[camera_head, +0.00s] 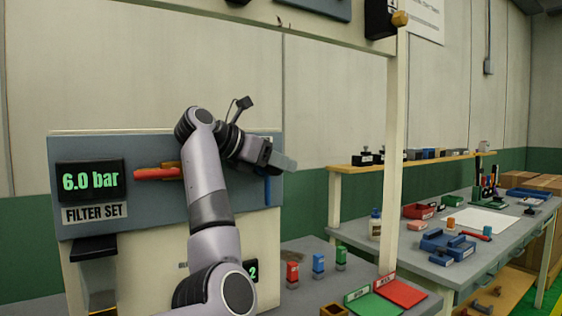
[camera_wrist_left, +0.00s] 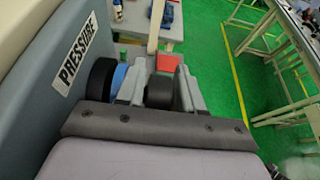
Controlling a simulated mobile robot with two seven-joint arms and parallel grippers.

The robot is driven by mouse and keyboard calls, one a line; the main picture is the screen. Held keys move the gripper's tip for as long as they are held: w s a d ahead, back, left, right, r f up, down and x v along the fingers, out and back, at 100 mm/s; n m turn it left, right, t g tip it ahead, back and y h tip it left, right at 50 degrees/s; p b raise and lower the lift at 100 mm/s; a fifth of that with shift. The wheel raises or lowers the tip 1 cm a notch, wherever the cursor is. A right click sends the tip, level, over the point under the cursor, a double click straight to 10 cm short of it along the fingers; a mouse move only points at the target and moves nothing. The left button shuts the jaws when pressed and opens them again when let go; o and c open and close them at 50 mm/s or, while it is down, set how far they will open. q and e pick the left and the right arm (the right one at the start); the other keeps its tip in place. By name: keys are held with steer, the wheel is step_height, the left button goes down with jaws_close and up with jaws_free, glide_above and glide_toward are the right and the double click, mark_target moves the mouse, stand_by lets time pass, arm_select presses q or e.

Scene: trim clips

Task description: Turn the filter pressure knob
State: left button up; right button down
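The filter panel (camera_head: 85,150) carries a green "6.0 bar" display (camera_head: 91,181) above a "FILTER SET" label (camera_head: 94,213). In the left wrist view, a round black knob (camera_wrist_left: 100,78) with a blue ring (camera_wrist_left: 118,79) sticks out from the panel beside a "PRESSURE" label (camera_wrist_left: 79,50). My left gripper (camera_head: 284,163) is at the panel's right side in the head view. In the wrist view its grey fingers (camera_wrist_left: 160,75) stand apart, just right of the knob. A dark rounded piece (camera_wrist_left: 159,93) shows between them; I cannot tell what it is. My right gripper is not in view.
A red lever (camera_head: 157,174) is on the panel, left of my arm. Red, blue and green small blocks (camera_head: 318,264) stand on the bench below. A cream post (camera_head: 393,150) rises right of the gripper. Another workbench (camera_head: 470,262) with parts is further right.

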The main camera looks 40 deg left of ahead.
arm_select(q)
steer(key=shift+w+d+f, duration=0.1)
steer(key=shift+w+d, duration=0.05)
steer(key=shift+w, duration=0.1)
jaws_close()
steer(key=shift+t+h+b, duration=0.4)
steer(key=shift+t+b, duration=0.2)
steer(key=shift+t, duration=0.1)
jaws_free()
steer(key=shift+s, duration=0.15)
